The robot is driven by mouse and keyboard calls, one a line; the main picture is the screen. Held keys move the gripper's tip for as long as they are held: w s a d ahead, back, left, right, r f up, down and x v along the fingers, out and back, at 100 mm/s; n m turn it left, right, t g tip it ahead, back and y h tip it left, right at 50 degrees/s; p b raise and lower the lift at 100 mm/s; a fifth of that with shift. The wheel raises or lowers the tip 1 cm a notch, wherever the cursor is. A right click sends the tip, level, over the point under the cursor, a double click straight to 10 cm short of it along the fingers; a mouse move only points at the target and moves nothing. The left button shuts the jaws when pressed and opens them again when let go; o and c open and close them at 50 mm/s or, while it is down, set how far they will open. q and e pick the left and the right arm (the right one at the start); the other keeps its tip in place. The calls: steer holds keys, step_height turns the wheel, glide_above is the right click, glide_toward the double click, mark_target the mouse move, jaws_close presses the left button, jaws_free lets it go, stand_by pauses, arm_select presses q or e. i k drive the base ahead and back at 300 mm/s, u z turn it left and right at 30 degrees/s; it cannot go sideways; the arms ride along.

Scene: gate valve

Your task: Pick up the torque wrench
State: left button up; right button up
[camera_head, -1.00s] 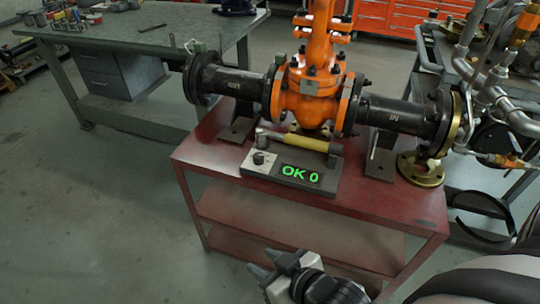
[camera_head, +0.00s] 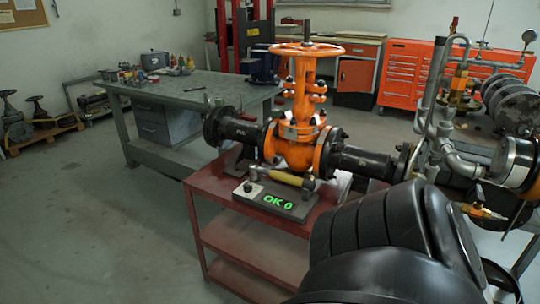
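The torque wrench (camera_head: 288,179), with a yellow handle and a grey metal head end at its left, lies across the top of a dark tester block (camera_head: 297,208) on the red cart. The block's display shows a green "OK 0". The orange gate valve (camera_head: 299,135) stands upright just behind the wrench. A large black link of my arm fills the lower right, in front of the cart's right part. Neither of my grippers shows in this view. Nothing is seen touching the wrench.
The red cart (camera_head: 232,207) carries the valve and its black flanged pipes (camera_head: 236,133). A grey-green workbench (camera_head: 190,85) stands behind at left. Metal piping (camera_head: 455,150) rises at right. Orange tool cabinets (camera_head: 404,75) stand at the back. The floor at left is clear.

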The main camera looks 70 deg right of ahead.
mark_target(255, 170)
steer(key=z, duration=0.45)
steer(key=i, duration=2)
steer(key=z, duration=1.85)
steer(key=i, duration=1)
steer(key=z, duration=1.15)
